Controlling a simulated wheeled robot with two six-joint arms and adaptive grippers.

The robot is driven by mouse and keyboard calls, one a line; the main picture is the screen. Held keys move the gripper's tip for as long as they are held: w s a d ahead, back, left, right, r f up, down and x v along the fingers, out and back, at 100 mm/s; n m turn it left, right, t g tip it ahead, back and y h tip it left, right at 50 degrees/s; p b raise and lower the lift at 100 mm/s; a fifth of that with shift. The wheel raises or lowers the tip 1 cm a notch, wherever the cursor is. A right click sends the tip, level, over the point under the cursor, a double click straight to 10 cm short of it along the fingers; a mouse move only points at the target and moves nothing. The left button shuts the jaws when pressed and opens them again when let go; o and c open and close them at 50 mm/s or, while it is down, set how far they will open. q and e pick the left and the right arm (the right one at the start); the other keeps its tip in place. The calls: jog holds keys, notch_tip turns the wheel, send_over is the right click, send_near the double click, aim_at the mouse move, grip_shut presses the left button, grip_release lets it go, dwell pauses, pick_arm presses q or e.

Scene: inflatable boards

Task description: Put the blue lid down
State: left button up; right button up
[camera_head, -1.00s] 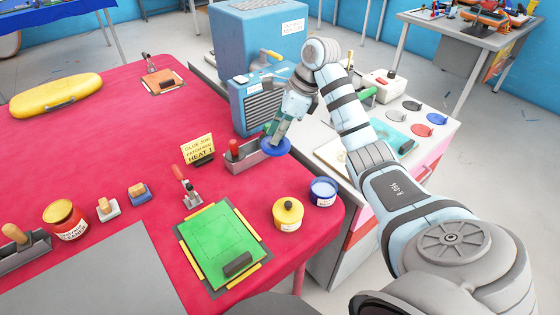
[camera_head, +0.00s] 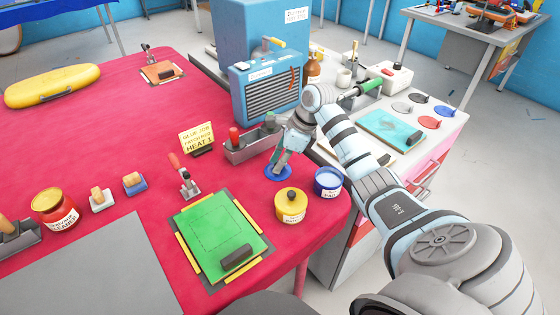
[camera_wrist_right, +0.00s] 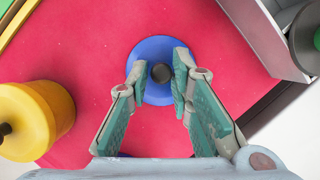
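The blue lid (camera_head: 270,172), a round disc, appears to lie flat on the red table, behind the yellow pot. In the right wrist view the lid (camera_wrist_right: 152,96) has a dark knob (camera_wrist_right: 161,73) in its middle. My right gripper (camera_head: 281,163) points down over the lid. Its teal fingers (camera_wrist_right: 161,65) stand on either side of the knob, with a small gap showing, so they look slightly open. A blue pot (camera_head: 328,184) with a white label stands to the right of the lid, without a lid on it. My left gripper is not in view.
A yellow pot (camera_head: 290,206) with a lid stands just in front. A grey tool holder (camera_head: 250,145) is close behind on the left. The green board (camera_head: 215,235) lies front left, and the white side cabinet (camera_head: 440,136) is to the right.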

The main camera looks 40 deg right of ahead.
jog(key=shift+o, duration=0.8)
jog(key=shift+r, duration=0.25)
jog(key=p+v, duration=0.1)
jog(key=v, duration=1)
jog(key=shift+r+p, duration=0.35)
jog(key=shift+p, duration=0.05)
jog(key=shift+s+d, duration=0.1)
